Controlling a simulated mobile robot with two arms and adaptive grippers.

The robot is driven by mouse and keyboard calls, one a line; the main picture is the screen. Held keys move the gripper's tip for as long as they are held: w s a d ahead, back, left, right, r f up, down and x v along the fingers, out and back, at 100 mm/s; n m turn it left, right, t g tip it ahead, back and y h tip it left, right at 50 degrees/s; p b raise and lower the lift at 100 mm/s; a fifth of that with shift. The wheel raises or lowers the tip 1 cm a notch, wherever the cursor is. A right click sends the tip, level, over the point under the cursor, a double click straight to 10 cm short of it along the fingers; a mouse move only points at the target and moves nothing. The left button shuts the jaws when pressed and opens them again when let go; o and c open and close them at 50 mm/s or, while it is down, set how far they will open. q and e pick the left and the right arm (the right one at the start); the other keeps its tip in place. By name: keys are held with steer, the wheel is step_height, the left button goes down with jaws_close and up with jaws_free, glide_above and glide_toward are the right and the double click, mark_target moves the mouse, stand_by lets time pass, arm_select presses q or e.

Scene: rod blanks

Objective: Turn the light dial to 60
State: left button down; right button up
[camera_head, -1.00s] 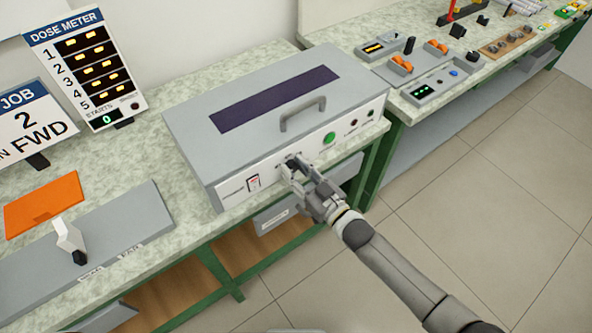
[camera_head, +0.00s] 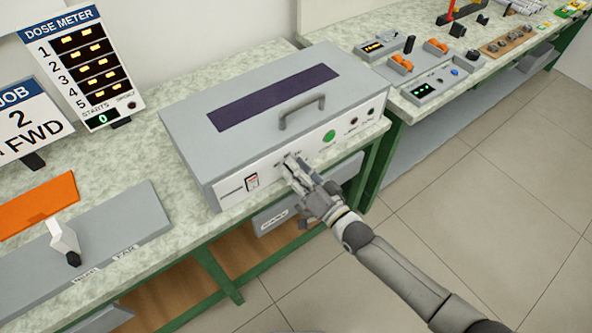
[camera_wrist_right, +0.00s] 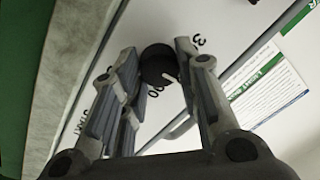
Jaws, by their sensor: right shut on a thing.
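The light dial (camera_wrist_right: 158,65) is a round black knob with a pale pointer mark, on the white front of a grey box (camera_head: 240,165). Printed numbers ring the knob, partly hidden by the fingers, and the setting cannot be read surely. My left gripper is not in view.
A red switch (camera_head: 252,181) is left of the dial and a green button (camera_head: 329,136) is right of it. A handle (camera_head: 302,112) stands on the box lid. A dose meter board (camera_head: 82,65) stands at the back left.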

steer(key=shift+m, duration=0.3)
steer(key=o, duration=1)
steer(key=v, duration=1.2)
steer(key=shift+f, duration=0.1)
